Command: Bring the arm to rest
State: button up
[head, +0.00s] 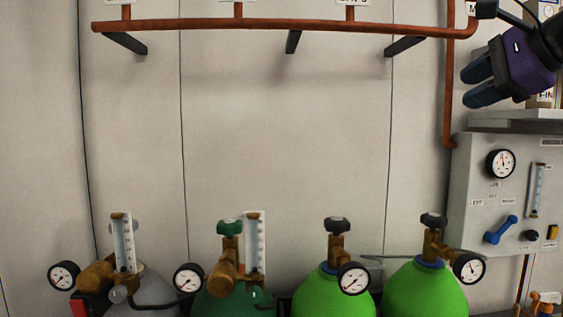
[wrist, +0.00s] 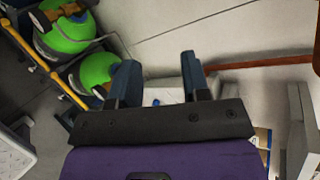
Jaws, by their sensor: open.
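My gripper (head: 478,84) is at the upper right of the head view, with a purple body and two dark blue fingers that point left. In the wrist view my gripper (wrist: 160,85) shows its two fingers spread apart, with nothing between them but the background. It is open and empty. It hangs in the air above the grey gauge panel (head: 472,190), close in the picture to the copper pipe. Most of my arm is outside the head view.
Several gas cylinders stand along the bottom, including a bright green one (head: 425,290) with a gauge (head: 469,268). A copper pipe (head: 270,26) runs along the wall on brackets and drops at the right. A shelf (head: 515,121) tops the panel. The middle wall is clear.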

jog(key=s+f+n+g+h, duration=0.1)
jog(key=s+f+n+g, duration=0.1)
jog(key=s+f+n, duration=0.3)
jog(key=s+a+f+n+g+h, duration=0.1)
jog(key=s+f+n, duration=0.4)
jog(key=f, duration=0.7)
jog(key=s+a+f+n+g+h, duration=0.1)
jog(key=s+f+n+g+h, duration=0.2)
jog(key=f+n, duration=0.5)
jog(key=shift+s+f+n+g, duration=0.3)
jog(key=shift+s+f+g, duration=0.2)
jog(key=shift+s+f, duration=0.5)
jog(key=shift+s+r, duration=0.2)
